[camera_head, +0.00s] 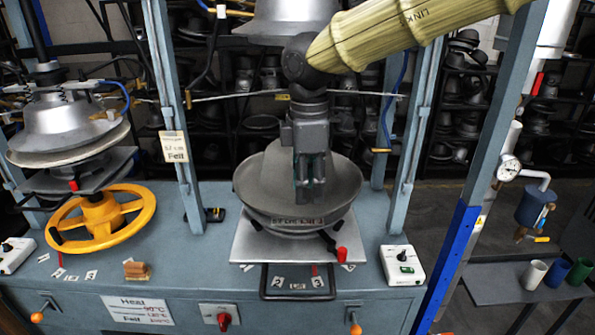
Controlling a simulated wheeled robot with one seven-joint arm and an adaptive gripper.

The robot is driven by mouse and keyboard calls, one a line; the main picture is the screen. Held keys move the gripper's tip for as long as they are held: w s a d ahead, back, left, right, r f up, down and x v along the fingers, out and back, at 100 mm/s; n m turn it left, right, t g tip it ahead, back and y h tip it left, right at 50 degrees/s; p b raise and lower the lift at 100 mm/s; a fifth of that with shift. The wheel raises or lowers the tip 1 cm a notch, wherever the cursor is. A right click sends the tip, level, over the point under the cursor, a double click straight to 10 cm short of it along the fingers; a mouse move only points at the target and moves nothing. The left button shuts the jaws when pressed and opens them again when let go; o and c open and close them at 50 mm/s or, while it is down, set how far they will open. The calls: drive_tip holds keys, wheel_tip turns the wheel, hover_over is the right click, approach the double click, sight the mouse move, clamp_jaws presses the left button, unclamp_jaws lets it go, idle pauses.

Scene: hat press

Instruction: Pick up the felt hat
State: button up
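A grey, wide-brimmed hat shape (262,190), which looks like the felt hat, sits on the middle press above a square metal plate (262,247). A small printed label (298,221) is below its front edge. My gripper (310,192) points down in front of the hat's middle and right part and hides some of its crown. The fingers look close together, but their gap is not clear. I cannot tell whether they touch the hat.
A metal upper form (285,20) hangs above. Blue-grey posts (172,110) stand on both sides. A second press with a yellow handwheel (100,217) is at left. A red-tipped lever (342,254) and a white control box (402,265) are at front right. Cups (557,272) stand far right.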

sight(304, 212)
drive_tip(key=shift+s+a+f, duration=0.15)
drive_tip(key=shift+s+f, duration=0.1)
drive_tip(key=shift+f, duration=0.05)
drive_tip(key=shift+f+p, duration=0.3)
drive_tip(key=shift+p, duration=0.15)
drive_tip(key=f+p, duration=0.1)
drive_tip(key=f, duration=0.1)
drive_tip(key=f+p, duration=0.1)
drive_tip(key=shift+a+f, duration=0.2)
drive_tip(key=shift+f, duration=0.55)
clamp_jaws()
